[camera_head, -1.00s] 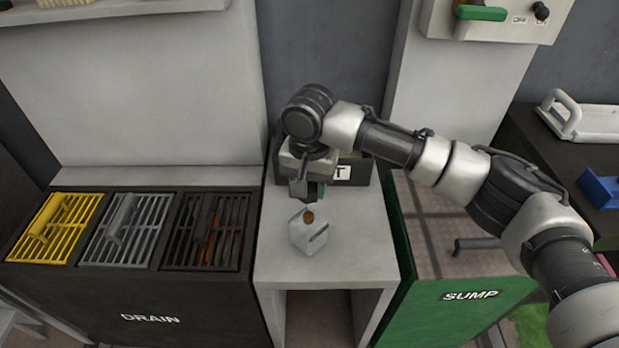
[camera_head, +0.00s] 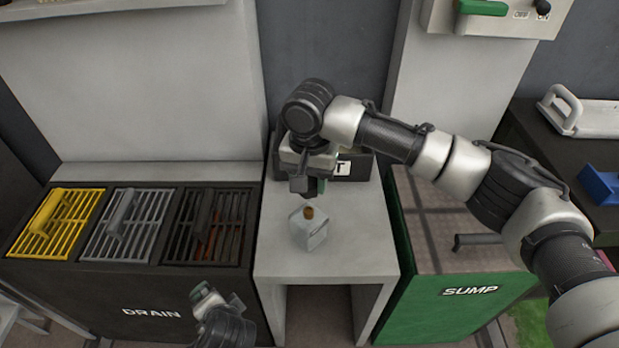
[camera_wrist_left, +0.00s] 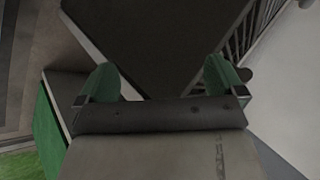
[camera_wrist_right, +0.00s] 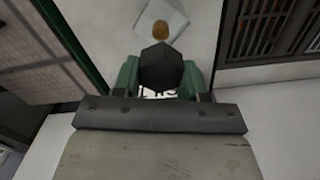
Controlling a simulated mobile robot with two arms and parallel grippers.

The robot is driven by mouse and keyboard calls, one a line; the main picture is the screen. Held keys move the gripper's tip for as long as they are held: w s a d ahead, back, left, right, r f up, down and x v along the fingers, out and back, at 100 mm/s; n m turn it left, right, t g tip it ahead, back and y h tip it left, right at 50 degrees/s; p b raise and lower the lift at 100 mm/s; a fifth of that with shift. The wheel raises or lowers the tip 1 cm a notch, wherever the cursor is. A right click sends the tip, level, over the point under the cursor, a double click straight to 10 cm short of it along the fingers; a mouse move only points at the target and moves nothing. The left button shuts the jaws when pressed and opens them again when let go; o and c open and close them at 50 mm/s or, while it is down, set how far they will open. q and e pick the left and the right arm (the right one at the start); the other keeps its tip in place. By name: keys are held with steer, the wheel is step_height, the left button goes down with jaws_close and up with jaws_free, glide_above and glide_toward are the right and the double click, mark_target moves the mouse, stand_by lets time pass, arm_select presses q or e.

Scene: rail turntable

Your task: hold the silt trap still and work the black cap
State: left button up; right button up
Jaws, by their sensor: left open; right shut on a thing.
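The silt trap (camera_head: 308,232) is a pale grey block with a brown round neck on top. It stands on the light grey stand between the drain and the sump. My right gripper (camera_head: 312,192) is above and just behind it, shut on the black cap (camera_wrist_right: 160,68), a dark faceted piece. In the right wrist view the cap is apart from the neck, and the trap (camera_wrist_right: 178,18) shows beyond it. My left gripper (camera_head: 203,293) is low in front of the drain cabinet. Its green fingers are open and empty in the left wrist view (camera_wrist_left: 160,78).
The drain cabinet (camera_head: 150,300) at left carries yellow, grey and dark grates. The green sump (camera_head: 460,310) is at right, with a bar handle. A dark labelled box (camera_head: 355,168) stands behind the trap, partly hidden by my right arm. The stand's front top is clear.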

arm_select(q)
steer(key=w+r+m+t+h, duration=0.1)
steer(key=w+r+m+t, duration=0.1)
steer(key=w+m, duration=0.1)
steer(key=w+r+m+t, duration=0.2)
steer(key=w+r+m, duration=0.1)
steer(key=m, duration=0.2)
steer(key=w+r+m+t+h, duration=0.1)
steer(key=w+r+m+t, duration=0.1)
steer(key=w+r+m, duration=0.1)
steer(key=shift+w+d+r+m+h, duration=0.15)
steer(key=shift+w+r+m+h, duration=0.15)
steer(key=shift+w+m, duration=0.15)
steer(key=w+d+r+m+t+h, duration=0.2)
steer(key=m+t, duration=0.1)
steer(key=m, duration=0.2)
steer(key=m+g+h, duration=0.3)
steer(key=m+h, duration=1)
steer(key=m, duration=0.6)
glide_toward(298, 230)
steer(key=shift+w+d+r, duration=0.1)
steer(key=shift+w+d, duration=0.2)
steer(key=shift+w, duration=0.15)
steer(key=shift+d+m, duration=0.15)
steer(key=shift+m, duration=0.1)
steer(key=x, duration=1.1)
steer(key=shift+w+d, duration=0.2)
steer(key=shift+d, duration=0.05)
steer(key=shift+c, duration=0.2)
steer(key=c, duration=1.3)
